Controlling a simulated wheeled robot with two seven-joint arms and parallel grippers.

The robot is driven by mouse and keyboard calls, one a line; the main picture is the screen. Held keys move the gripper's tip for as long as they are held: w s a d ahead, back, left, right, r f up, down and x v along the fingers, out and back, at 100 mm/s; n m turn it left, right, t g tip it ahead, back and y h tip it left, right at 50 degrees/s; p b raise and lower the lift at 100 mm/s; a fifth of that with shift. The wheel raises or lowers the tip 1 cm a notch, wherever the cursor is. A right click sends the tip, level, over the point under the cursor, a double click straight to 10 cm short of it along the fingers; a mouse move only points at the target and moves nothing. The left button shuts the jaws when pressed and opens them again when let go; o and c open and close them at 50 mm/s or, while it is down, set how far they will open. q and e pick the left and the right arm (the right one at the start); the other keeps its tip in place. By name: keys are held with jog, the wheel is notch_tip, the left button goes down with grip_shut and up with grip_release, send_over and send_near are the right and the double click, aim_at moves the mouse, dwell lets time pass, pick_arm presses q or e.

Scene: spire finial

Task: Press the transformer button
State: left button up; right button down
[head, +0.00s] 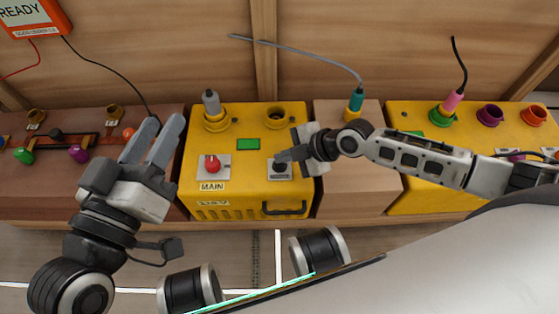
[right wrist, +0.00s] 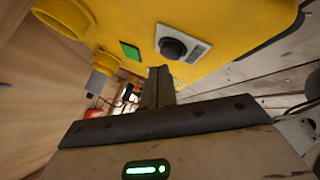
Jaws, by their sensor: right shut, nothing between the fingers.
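The yellow box labelled MAIN (head: 232,186) stands at the middle of the bench in the head view. On its top, a red round button (head: 212,164) sits on a light plate at the left and a black round button (head: 279,169) on a plate at the right. The black button (right wrist: 173,48) also shows in the right wrist view. My right gripper (head: 280,156) is shut and empty, its fingertips close to the black button; contact cannot be told. Its fingers (right wrist: 158,72) point toward the yellow box. My left gripper (head: 163,122) is open and empty, left of the box.
A green rectangle (head: 248,144), a grey plug (head: 211,103) and an empty socket (head: 276,115) are on the box. A black handle (head: 285,208) is on its front. A teal plug with a cable (head: 356,103) stands to the right. An orange READY device (head: 33,18) is at upper left.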

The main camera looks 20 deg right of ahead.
aim_at(284, 165)
jog(key=shift+r+p, duration=2.05)
jog(key=shift+r, duration=0.5)
